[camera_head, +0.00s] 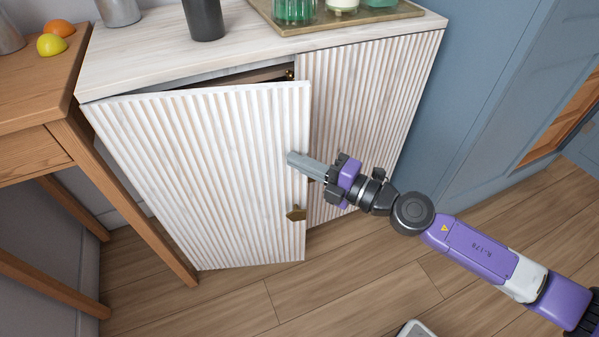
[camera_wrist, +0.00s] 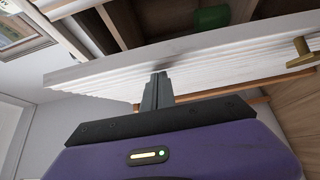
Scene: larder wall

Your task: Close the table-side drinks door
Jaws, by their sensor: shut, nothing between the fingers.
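The table-side drinks door (camera_head: 200,175) is the left, white ribbed door of the cabinet, beside the wooden table. It stands ajar, with a dark gap along its top and its right edge out in front of the right door. Its brass knob (camera_head: 296,213) is low near that edge; a knob also shows in the wrist view (camera_wrist: 300,52). My gripper (camera_head: 292,158) is shut and empty, its fingertips at the door's outer face near the free edge, above the knob. In the wrist view the fingertips (camera_wrist: 158,78) meet or nearly meet the ribbed door (camera_wrist: 220,66); contact is not certain.
The right ribbed door (camera_head: 365,110) looks shut. The wooden table (camera_head: 40,90) with fruit stands close at the left. The cabinet top (camera_head: 150,45) holds a dark cup (camera_head: 205,20) and a tray (camera_head: 345,20). A green thing (camera_wrist: 212,17) shows inside. Floor in front is mostly clear.

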